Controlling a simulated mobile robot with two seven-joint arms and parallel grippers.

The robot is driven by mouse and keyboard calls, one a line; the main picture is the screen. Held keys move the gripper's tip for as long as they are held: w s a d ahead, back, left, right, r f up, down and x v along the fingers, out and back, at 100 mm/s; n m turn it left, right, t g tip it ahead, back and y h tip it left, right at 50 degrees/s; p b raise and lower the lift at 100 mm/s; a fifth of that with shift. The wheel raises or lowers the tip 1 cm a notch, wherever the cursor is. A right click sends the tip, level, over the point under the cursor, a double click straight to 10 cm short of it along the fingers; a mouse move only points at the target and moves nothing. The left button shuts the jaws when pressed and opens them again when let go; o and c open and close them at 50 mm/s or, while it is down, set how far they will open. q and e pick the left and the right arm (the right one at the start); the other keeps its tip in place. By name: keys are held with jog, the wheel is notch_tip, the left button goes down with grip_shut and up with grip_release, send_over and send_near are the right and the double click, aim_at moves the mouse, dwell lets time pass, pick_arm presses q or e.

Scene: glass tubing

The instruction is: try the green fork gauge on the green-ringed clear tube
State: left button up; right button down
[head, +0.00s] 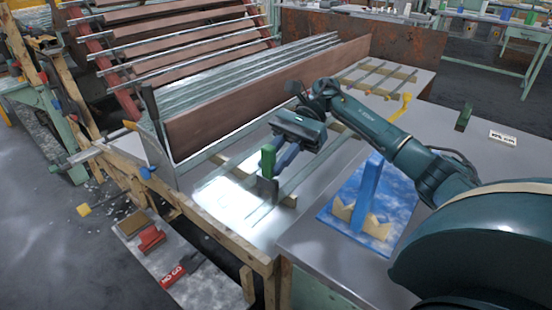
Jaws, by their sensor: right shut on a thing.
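My right gripper (276,158) hangs over the metal table from the upper right, its fingers shut on the green fork gauge. The gauge shows as a green handle (268,156) with a dark plate (267,188) below it, held upright. A clear tube (312,173) seems to lie across the wooden strips just right of the gauge. I cannot make out a green ring on it, and cannot tell whether the fork touches it. My left gripper is not in view.
A long brown board (255,100) stands on edge behind, with several tubes beyond it. A blue post on a blue mat (340,218) stands to the right with yellow pieces. A dark green block (463,117) and a white card (503,138) are farther right. A red NO GO piece (180,270) lies below left.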

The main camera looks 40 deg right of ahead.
aim_at(272, 148)
jog(key=shift+b, duration=0.45)
dwell(0.8)
jog(key=shift+f+b, duration=0.9)
jog(key=shift+b, duration=0.3)
dwell(1.2)
jog(key=shift+f+b, duration=0.8)
jog(key=shift+b, duration=0.25)
dwell(0.7)
jog(key=shift+r, duration=0.1)
dwell(1.1)
jog(key=shift+r+p, duration=1.4)
jog(key=shift+r, duration=2.05)
